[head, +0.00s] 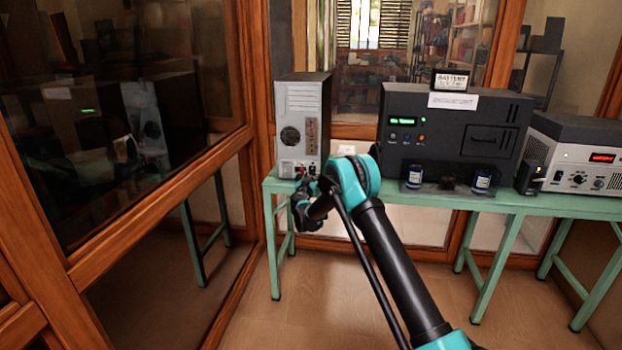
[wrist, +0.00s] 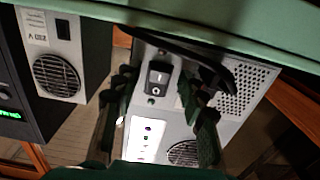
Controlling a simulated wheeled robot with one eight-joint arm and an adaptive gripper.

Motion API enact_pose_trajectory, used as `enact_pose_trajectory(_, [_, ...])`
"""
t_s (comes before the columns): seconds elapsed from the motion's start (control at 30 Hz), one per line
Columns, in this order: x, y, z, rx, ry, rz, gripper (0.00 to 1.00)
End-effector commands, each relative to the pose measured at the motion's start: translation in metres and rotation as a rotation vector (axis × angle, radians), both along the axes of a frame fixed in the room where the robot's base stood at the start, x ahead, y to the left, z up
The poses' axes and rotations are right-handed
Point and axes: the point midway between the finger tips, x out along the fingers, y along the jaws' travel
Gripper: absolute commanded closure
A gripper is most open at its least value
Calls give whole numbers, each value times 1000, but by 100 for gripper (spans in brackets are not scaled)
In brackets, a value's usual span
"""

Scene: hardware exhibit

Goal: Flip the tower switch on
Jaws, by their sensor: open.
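The grey tower (head: 303,120) stands upright at the left end of the green bench, with a round fan grille and connectors low on its face. My gripper (head: 305,188) is at the tower's lower front. In the upside-down wrist view, the black rocker switch (wrist: 159,78), with a white round mark, sits on the tower's grey panel (wrist: 150,128). My open gripper (wrist: 157,86) has one dark finger on each side of the switch, with nothing between them. I cannot tell how far the fingers are from the panel. The switch is too small to make out in the head view.
A black machine (head: 455,125) with a green display stands right of the tower, and a grey device (head: 575,155) further right. A black cable (wrist: 185,50) runs near the switch. The bench edge (wrist: 230,30) is close. A wood-framed glass wall (head: 150,130) is left.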

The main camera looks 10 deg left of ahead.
Motion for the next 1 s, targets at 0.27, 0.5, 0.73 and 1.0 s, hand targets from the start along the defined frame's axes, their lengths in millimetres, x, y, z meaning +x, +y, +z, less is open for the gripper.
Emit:
enact_pose_trajectory(0.27, [0, 0, 0, 0, 0, 0, 81])
enact_pose_trajectory(0.5, [0, 0, 0, 0, 0, 0, 100])
enact_pose_trajectory(0.73, [1, -1, -2, -3, -42, -3, 100])
enact_pose_trajectory(1.0, [3, -1, -6, -8, -169, -3, 100])
